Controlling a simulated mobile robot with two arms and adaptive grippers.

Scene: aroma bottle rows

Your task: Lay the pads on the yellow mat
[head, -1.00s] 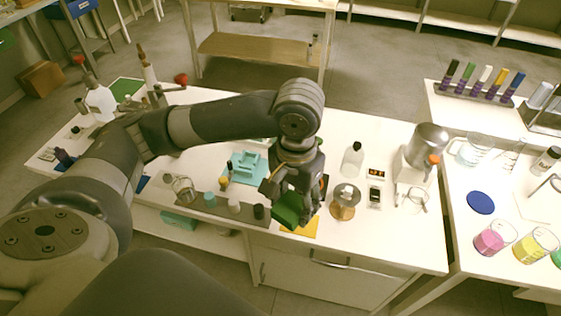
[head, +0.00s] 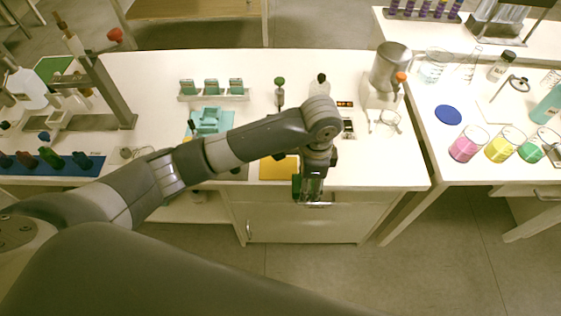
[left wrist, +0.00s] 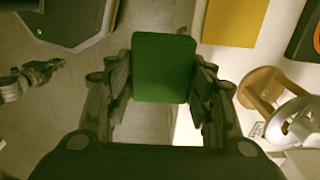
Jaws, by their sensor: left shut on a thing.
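My left gripper (head: 310,192) is shut on a dark green pad (left wrist: 165,68), which shows between its fingers in the left wrist view. In the head view the green pad (head: 296,188) is at the table's front edge, just right of the yellow mat. The yellow mat (head: 278,168) lies flat near the front edge, partly behind my left arm; its visible part is bare. It also shows at the top of the left wrist view (left wrist: 233,20). What seems to be my right gripper (left wrist: 38,78) is small at the left of that view; its jaws are unclear.
A wooden ring stand (left wrist: 262,92) is close to the left gripper. A metal flask (head: 390,68) stands right. Floor lies beyond the table's front edge.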

